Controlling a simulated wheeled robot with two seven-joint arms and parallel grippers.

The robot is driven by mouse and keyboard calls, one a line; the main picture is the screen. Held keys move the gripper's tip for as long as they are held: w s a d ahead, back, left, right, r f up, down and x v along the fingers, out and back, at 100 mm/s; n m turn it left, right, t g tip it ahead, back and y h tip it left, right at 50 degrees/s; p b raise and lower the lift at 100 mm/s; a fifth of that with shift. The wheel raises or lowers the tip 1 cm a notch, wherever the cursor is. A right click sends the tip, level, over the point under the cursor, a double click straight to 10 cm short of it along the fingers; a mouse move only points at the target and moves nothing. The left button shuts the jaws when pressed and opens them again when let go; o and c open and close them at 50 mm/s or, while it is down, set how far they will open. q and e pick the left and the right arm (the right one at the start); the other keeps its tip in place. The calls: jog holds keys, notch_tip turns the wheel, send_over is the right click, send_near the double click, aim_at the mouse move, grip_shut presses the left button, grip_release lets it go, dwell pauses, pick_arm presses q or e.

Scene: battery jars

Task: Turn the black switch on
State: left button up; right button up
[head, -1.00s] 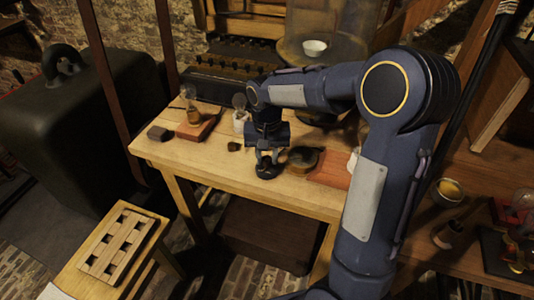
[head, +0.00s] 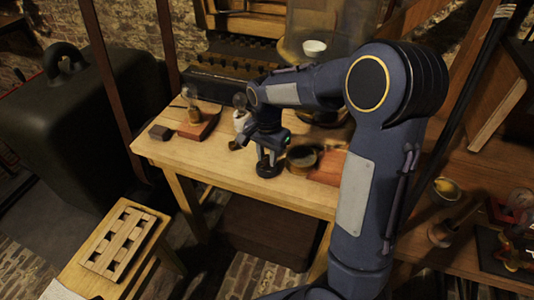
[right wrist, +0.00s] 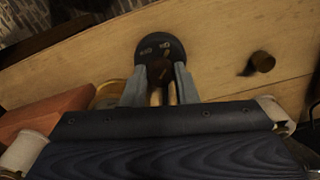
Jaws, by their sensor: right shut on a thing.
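The black switch (right wrist: 160,48) is a round dark disc with pale lettering, too small to read with certainty, on the table near its front edge. It has a brown knob (right wrist: 160,72) at its middle. My right gripper (right wrist: 160,84) is over the disc from above, its two fingers shut on the knob from both sides. In the head view the switch (head: 268,171) shows under my right gripper (head: 267,158), partly covered by the fingers. My left gripper is in neither view.
A red block with a bulb (head: 198,128) and a small dark block (head: 160,132) are at the left of the table (head: 205,160).

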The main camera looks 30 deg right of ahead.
aim_at(267, 158)
dwell(0.3)
jog(key=o, duration=1)
jog(key=shift+r+p, duration=0.4)
jog(key=shift+r, duration=3.55)
